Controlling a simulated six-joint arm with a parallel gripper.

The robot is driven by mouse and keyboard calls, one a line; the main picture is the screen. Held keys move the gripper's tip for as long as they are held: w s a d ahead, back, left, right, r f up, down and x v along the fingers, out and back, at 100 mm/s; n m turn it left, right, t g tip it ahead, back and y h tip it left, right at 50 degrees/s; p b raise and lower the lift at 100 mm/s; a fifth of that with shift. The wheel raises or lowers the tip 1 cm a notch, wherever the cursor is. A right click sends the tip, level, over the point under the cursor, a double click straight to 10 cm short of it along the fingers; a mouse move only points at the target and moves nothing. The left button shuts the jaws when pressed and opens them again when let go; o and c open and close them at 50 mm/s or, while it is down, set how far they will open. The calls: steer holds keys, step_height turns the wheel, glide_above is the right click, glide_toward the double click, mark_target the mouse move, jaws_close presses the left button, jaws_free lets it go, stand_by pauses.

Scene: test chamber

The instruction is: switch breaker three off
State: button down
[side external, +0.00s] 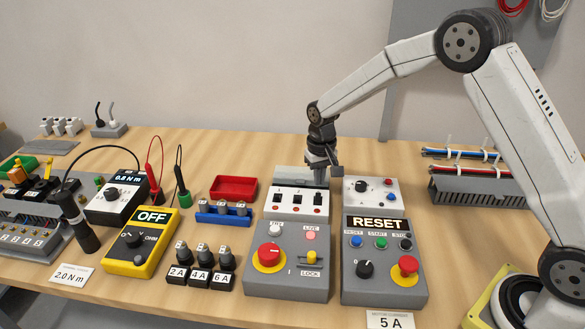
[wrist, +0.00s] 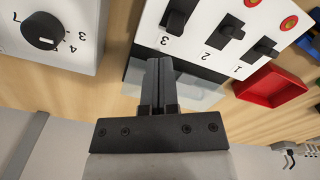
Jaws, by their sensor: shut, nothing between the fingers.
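The white breaker box (side external: 285,210) stands mid-table with three black switches in a row. In the wrist view it appears upside down, numbered 3, 2, 1 from left to right. Breaker three (wrist: 177,18) is the leftmost there, and breaker two (wrist: 228,32) and breaker one (wrist: 262,49) sit to its right. I cannot tell which way the levers are set. My gripper (wrist: 160,62) is shut and empty, its tips just off the box's far edge, on breaker three's side. In the side view my gripper (side external: 319,180) points down behind the box's right end.
A white dial box (side external: 373,195) stands to the right, close to my gripper. A red tray (side external: 233,188) is to the left. Grey control boxes with the emergency button (side external: 269,255) and RESET display (side external: 377,223) stand in front.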

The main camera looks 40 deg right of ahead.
steer(key=shift+f, duration=1)
steer(key=shift+s+a, duration=0.95)
stand_by(1.5)
steer(key=shift+r, duration=3.55)
steer(key=shift+s, duration=0.1)
steer(key=s+n+t, duration=0.1)
steer(key=s, duration=0.5)
steer(key=s+n, duration=0.1)
steer(key=s, duration=0.6)
steer(key=s+d+n+t, duration=0.1)
steer(key=s, duration=0.6)
steer(key=shift+s+f+t, duration=0.1)
steer(key=shift+f+t, duration=0.2)
steer(key=shift+f, duration=0.05)
